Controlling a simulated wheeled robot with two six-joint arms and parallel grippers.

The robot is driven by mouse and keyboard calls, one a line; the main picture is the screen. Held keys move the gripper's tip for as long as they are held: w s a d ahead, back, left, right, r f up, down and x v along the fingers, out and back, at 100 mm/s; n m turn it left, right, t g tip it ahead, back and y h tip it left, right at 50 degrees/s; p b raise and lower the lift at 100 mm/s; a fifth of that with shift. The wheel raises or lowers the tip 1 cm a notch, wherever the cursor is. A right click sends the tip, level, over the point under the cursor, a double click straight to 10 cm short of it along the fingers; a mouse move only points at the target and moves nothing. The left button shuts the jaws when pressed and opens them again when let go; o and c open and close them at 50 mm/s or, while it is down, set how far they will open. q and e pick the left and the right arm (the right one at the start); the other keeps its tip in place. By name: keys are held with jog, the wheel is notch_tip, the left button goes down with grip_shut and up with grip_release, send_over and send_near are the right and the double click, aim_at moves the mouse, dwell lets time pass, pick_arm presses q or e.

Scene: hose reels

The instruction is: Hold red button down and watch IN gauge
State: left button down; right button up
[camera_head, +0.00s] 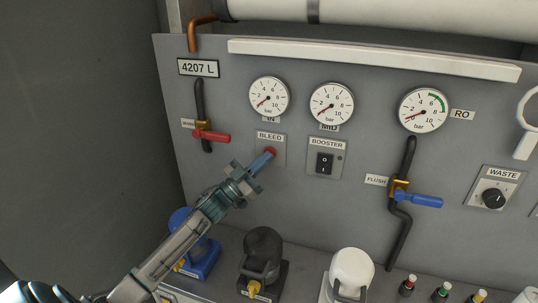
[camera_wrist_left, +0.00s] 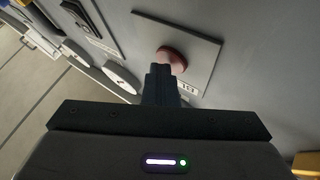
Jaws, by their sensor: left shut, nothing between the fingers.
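The red button (camera_head: 271,151) sits on the small BLEED plate (camera_head: 279,158) on the grey panel. My left gripper (camera_head: 264,158) is shut and empty, with its fingertips at the button and partly covering it. In the left wrist view the shut fingers (camera_wrist_left: 162,78) meet the red button (camera_wrist_left: 173,60) and overlap it; how far it is pressed in I cannot tell. The IN gauge (camera_head: 268,97) is above the button, its needle pointing to the lower left, near the low end of the scale. My right gripper is not in view.
The MID gauge (camera_head: 332,103) and BOOSTER switch (camera_head: 325,163) are right of the button. A red-handled valve (camera_head: 211,135) is to its left. A blue-handled valve (camera_head: 417,199) and WASTE knob (camera_head: 493,198) are farther right. Blue, black and white capped units stand below.

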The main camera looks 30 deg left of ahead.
pick_arm(q)
jog(key=shift+s, duration=0.2)
jog(key=shift+s+d, duration=0.25)
jog(key=shift+s, duration=0.5)
jog(key=shift+s, duration=0.1)
jog(key=s+p, duration=0.1)
jog(key=s, duration=0.1)
jog(key=s+d+p, duration=0.1)
jog(key=s+p, duration=0.1)
jog(key=shift+s+d, duration=0.1)
jog(key=shift+s, duration=0.2)
jog(key=shift+f, duration=0.1)
